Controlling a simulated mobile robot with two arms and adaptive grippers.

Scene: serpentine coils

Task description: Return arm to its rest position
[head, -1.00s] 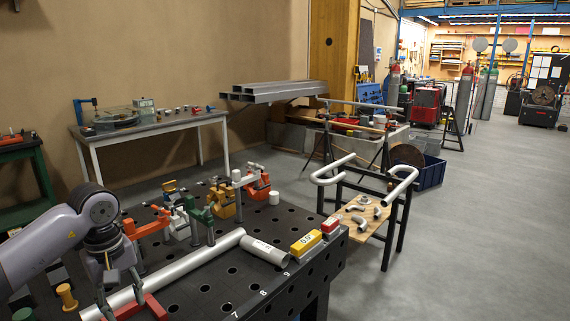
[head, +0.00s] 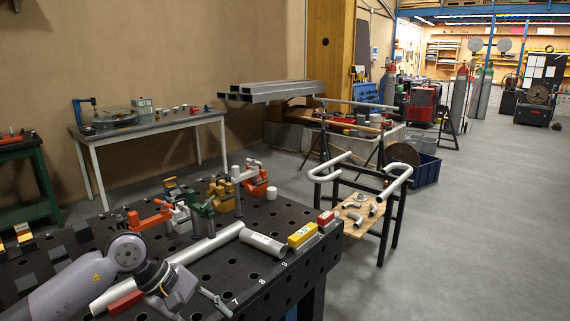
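My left arm (head: 75,287) comes in from the lower left and bends over the near part of the black perforated welding table (head: 246,233). Its gripper end (head: 172,293) hangs low over the table near the bottom edge of the head view. The fingers are not clear there, so I cannot tell if they are open or shut. A long light pipe (head: 207,246) lies across the table behind the arm, partly hidden by it. A red bracket (head: 124,303) shows beside the arm. My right gripper is not in view.
A short grey pipe (head: 262,243) and yellow (head: 302,235) and red blocks (head: 325,218) lie near the table's right edge. Green (head: 201,208) and orange clamps (head: 150,218) stand behind the long pipe. A rack with bent tubes (head: 360,190) stands to the right.

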